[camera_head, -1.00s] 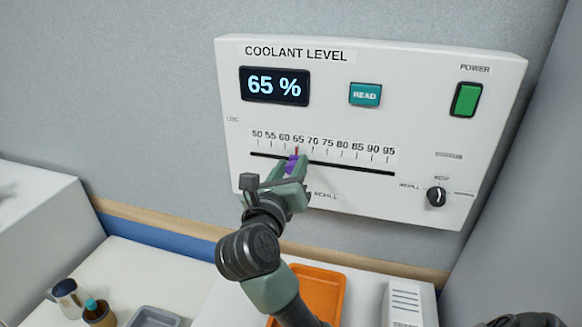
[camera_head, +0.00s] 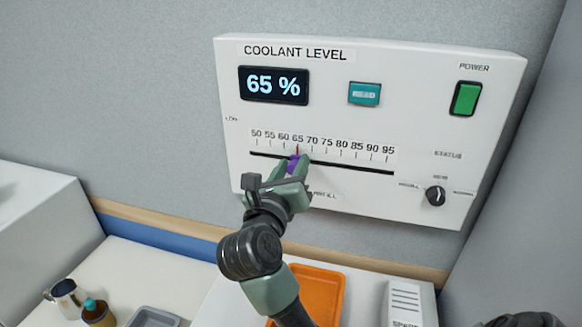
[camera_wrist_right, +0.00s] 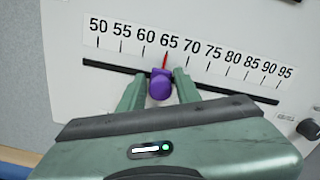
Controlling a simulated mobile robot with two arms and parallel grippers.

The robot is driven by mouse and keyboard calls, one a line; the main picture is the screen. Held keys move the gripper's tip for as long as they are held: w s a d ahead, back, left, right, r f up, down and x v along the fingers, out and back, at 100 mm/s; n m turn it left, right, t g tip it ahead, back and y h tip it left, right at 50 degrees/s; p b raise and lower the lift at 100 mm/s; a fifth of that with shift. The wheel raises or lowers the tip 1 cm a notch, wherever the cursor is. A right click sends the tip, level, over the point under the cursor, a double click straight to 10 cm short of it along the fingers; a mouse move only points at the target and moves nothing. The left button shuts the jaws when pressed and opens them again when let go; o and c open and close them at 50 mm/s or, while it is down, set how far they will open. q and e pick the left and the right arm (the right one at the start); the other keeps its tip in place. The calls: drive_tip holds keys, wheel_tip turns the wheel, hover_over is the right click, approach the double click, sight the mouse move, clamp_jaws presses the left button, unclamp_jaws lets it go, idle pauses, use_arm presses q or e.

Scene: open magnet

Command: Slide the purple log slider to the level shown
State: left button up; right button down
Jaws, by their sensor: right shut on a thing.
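The purple slider knob (camera_head: 293,163) sits on a black horizontal slot in the white coolant panel (camera_head: 420,105). In the right wrist view the knob (camera_wrist_right: 160,84) has a red pointer (camera_wrist_right: 165,61) at the 65 mark of the printed scale (camera_wrist_right: 190,55). The display (camera_head: 274,86) reads 65 %. My right gripper (camera_head: 298,172) is shut on the knob, with one finger on each side of it, and hides part of the panel below. My left gripper is not in view.
The panel also has a teal button (camera_head: 365,93), a green power switch (camera_head: 467,99) and a black rotary knob (camera_head: 436,196). Below are an orange tray (camera_head: 322,292), a grey tray (camera_head: 153,317), a metal jug (camera_head: 66,296) and a brown bottle (camera_head: 97,312).

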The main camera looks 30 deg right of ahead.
drive_tip(key=c, duration=1.2)
unclamp_jaws()
drive_tip(key=v, duration=0.7)
drive_tip(key=shift+s+a+b, duration=0.25)
drive_tip(key=shift+b, duration=0.15)
drive_tip(key=shift+f, duration=0.1)
